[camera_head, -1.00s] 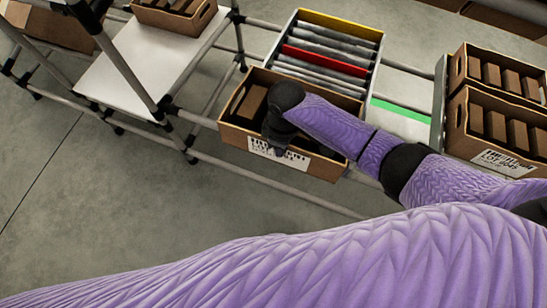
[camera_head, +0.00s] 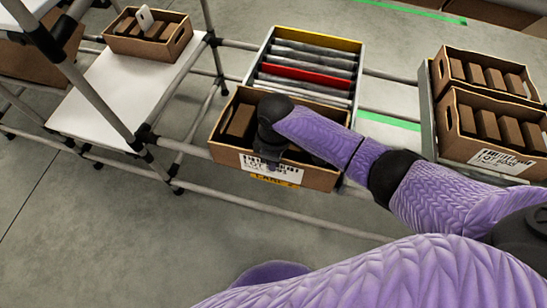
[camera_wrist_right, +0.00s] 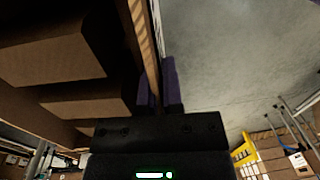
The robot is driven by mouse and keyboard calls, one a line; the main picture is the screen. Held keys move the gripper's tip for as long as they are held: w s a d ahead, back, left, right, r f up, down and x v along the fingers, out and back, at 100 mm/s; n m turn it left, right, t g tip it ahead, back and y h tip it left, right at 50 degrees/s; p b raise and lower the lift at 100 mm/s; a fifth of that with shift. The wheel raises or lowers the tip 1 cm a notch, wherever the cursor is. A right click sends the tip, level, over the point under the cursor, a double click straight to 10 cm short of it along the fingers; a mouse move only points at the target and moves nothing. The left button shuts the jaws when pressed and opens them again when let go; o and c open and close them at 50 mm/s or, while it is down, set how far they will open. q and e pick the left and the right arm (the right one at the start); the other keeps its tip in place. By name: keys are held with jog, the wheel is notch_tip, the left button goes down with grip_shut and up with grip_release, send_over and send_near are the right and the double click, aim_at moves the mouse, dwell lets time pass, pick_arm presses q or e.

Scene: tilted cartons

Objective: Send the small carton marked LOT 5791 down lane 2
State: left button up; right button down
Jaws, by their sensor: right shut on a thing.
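A brown open carton (camera_head: 316,178) with dark blocks inside sits at the front of the middle lane. The white label (camera_head: 265,165) on its front wall is partly covered by my gripper, so its lot number is not fully readable. My right gripper (camera_head: 268,160) is shut on this carton's near wall, pointing down. In the right wrist view, its two dark fingers (camera_wrist_right: 159,92) straddle the thin cardboard wall (camera_wrist_right: 146,50), with brown blocks inside to the left. My left gripper is not in view.
A grey bin (camera_head: 312,68) with grey and red dividers stands directly behind the carton. Two cartons (camera_head: 457,128) stand in the right lane, the front one labelled. A smaller carton (camera_head: 152,48) sits on a white shelf (camera_head: 115,95) at left. Rack rails run between.

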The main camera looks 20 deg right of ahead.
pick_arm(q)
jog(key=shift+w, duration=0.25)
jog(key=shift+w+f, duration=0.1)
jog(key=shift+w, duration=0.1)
pick_arm(e)
jog(key=shift+f, duration=0.1)
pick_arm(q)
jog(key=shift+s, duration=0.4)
pick_arm(e)
jog(key=shift+f, duration=0.1)
